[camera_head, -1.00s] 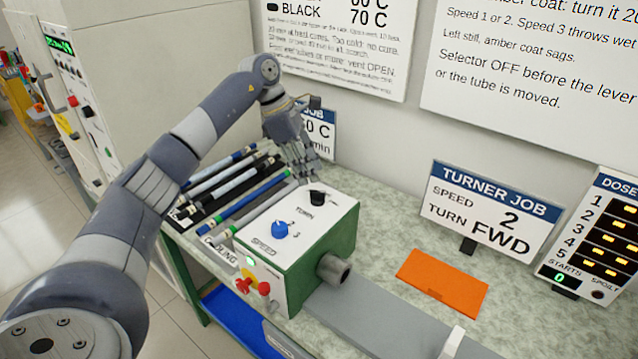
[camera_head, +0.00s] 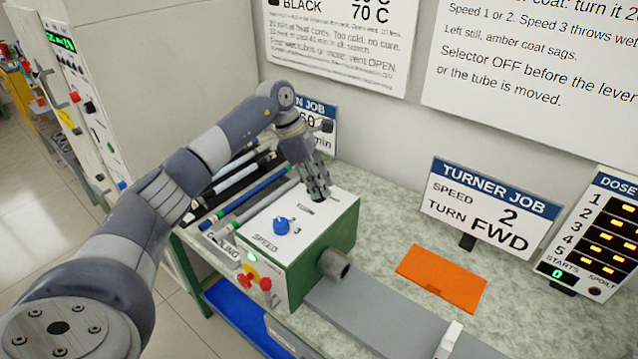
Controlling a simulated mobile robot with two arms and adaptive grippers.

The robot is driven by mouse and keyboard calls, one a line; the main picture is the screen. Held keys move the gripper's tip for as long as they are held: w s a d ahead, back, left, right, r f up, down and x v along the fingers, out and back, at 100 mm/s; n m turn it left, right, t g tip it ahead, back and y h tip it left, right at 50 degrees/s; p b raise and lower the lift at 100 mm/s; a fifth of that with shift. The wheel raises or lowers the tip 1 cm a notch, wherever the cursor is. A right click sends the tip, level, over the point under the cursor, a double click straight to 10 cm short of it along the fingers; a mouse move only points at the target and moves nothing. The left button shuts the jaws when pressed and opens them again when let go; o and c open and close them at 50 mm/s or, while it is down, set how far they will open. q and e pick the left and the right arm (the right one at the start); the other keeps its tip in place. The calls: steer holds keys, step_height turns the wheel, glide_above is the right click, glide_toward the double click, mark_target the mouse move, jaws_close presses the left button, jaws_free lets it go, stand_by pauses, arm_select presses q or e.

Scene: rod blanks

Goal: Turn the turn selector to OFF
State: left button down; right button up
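The turner box (camera_head: 325,251) is white on top with a green side, and stands on the bench. The turn selector is a black knob at the back of its top, labelled TURN; it is now mostly hidden behind my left gripper (camera_head: 318,196). The gripper points down with its fingertips at the knob. I cannot tell whether the fingers are closed on it, nor which way the knob points. The blue speed knob (camera_head: 281,226) is nearer on the same top. My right gripper is not in view.
The turner job sign (camera_head: 490,207) reads speed 2, turn FWD. An orange mat (camera_head: 441,278) lies on the bench. Several rods lie left of the box, below my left arm. A grey rail runs right from the box.

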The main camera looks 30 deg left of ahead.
arm_select(q)
steer(key=shift+s+f, duration=0.1)
steer(key=shift+f, duration=0.1)
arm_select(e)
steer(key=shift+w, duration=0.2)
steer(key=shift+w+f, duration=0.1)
arm_select(q)
steer(key=shift+f+n, duration=0.15)
steer(key=shift+n, duration=0.55)
steer(key=n+t+y, duration=0.1)
steer(key=n, duration=0.1)
steer(key=n+b, duration=0.1)
steer(key=n, duration=0.2)
steer(key=shift+d+t+y+b, duration=0.1)
steer(key=shift+t+y+b, duration=0.2)
steer(key=shift+t+y, duration=0.1)
steer(key=shift+n+t+y+b, duration=0.3)
steer(key=shift+n+y+b, duration=0.5)
steer(key=shift+n, duration=1.8)
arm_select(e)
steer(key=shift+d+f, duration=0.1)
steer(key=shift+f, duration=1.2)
arm_select(q)
steer(key=c, duration=1.6)
jaws_free()
steer(key=shift+c, duration=0.2)
